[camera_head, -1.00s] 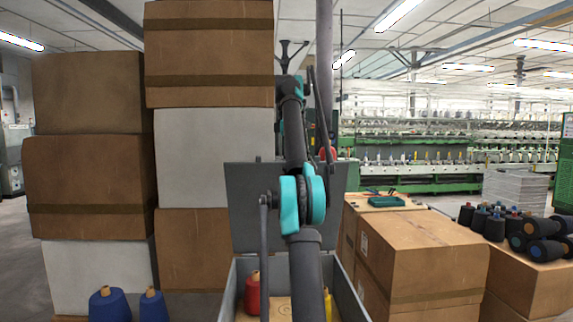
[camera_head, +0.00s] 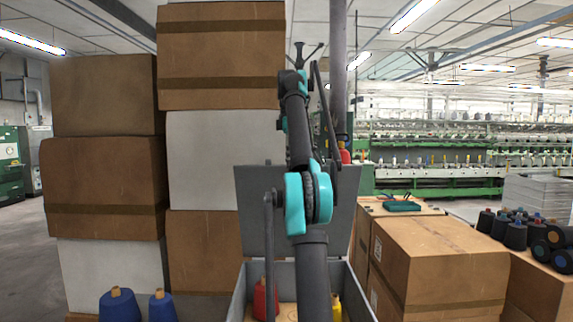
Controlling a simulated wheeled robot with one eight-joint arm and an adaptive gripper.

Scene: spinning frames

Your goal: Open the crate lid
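The grey crate (camera_head: 237,296) stands low in the middle of the head view, partly hidden behind my arm. Its grey lid (camera_head: 255,205) stands raised, close to upright, at the back of the crate. Inside the crate are a red cone (camera_head: 260,299) and a yellow cone (camera_head: 335,308). My arm rises in front of the crate and lid and covers their middle. I cannot make out my gripper's fingers in this view.
Tall stacked cartons (camera_head: 105,185) stand left of the crate, with blue cones (camera_head: 119,306) in front. More cartons (camera_head: 440,262) stand close on the right, one bearing a teal tray (camera_head: 402,206). Dark cones (camera_head: 515,235) sit on a box farther right. Open floor shows at far left.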

